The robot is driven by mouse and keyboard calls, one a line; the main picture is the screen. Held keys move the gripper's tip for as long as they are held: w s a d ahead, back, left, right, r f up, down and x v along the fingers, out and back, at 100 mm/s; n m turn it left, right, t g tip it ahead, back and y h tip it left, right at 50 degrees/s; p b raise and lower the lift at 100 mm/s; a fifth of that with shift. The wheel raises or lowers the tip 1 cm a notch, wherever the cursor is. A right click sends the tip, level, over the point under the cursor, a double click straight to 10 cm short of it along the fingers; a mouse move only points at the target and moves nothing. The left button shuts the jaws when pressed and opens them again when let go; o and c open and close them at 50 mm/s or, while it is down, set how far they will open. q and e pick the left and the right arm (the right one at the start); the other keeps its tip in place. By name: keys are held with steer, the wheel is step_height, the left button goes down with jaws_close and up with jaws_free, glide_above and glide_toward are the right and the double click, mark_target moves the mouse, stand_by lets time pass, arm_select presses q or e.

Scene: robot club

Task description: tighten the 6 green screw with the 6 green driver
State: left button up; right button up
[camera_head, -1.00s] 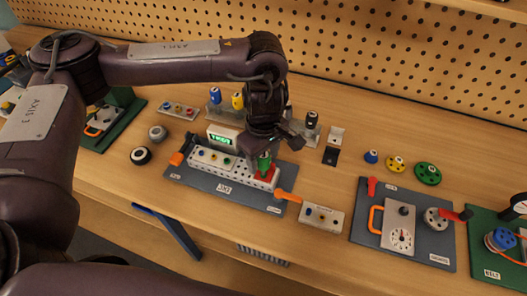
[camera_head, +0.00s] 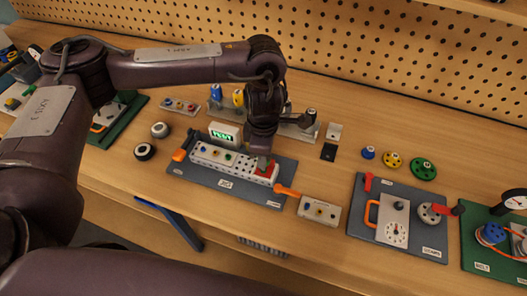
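A perforated light grey beam (camera_head: 225,163) lies on a dark blue mat (camera_head: 222,187), with blue, yellow and green screw heads on its left part and a red block (camera_head: 268,170) at its right end. My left gripper (camera_head: 263,160) points down over the red block, close to or touching it. Its fingers are dark and partly hidden by the wrist, so I cannot tell whether they hold anything. No green driver shows; it may be hidden behind the gripper. A rack at the back holds a blue driver (camera_head: 216,92) and a yellow driver (camera_head: 238,97). My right gripper is out of view.
A small display (camera_head: 223,135) with green text stands behind the beam. Orange clamp handles (camera_head: 286,191) stick out at the mat's ends. A grey block with screws (camera_head: 319,210) sits right of the mat.

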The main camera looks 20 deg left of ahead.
arm_select(q)
steer(key=shift+c, duration=0.7)
steer(key=shift+f+m+b, duration=0.15)
steer(key=shift+m+b, duration=0.2)
steer(key=shift+m, duration=0.35)
steer(key=m+b, duration=0.1)
steer(key=m, duration=0.3)
steer(key=m+b, duration=0.1)
steer(key=m, duration=0.3)
steer(key=shift+b, duration=0.3)
steer(key=m, duration=0.3)
steer(key=o, duration=1)
